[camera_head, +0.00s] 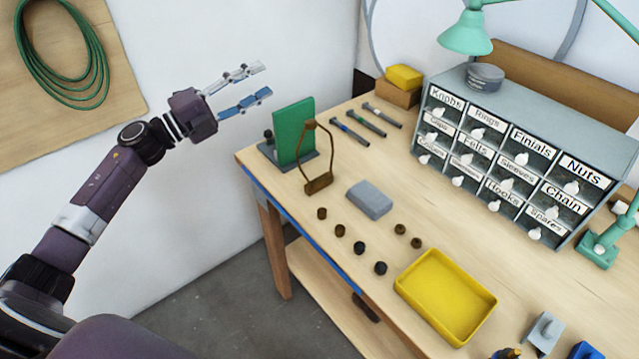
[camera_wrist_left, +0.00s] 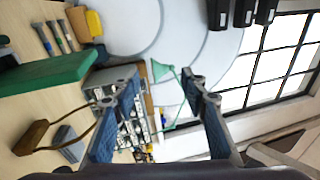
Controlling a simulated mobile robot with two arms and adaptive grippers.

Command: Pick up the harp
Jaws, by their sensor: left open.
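The harp, a thin brass-brown wire loop on a small brown base (camera_head: 319,183), stands upright on the workbench near its far-left corner, just in front of a green upright plate (camera_head: 293,132). The harp also shows at the lower left of the left wrist view (camera_wrist_left: 32,137), beside the green plate (camera_wrist_left: 45,78). My left gripper (camera_head: 262,82) is open and empty, in the air left of and above the harp, apart from it. Its spread fingers (camera_wrist_left: 158,80) show in the wrist view with nothing between them. My right gripper is not in view.
A grey block (camera_head: 370,199) lies right of the harp. Several small dark and brass pieces (camera_head: 360,248) and a yellow tray (camera_head: 445,295) are nearer. Tools (camera_head: 366,123) lie behind. A labelled drawer cabinet (camera_head: 515,150) and green lamp (camera_head: 466,35) stand at the back.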

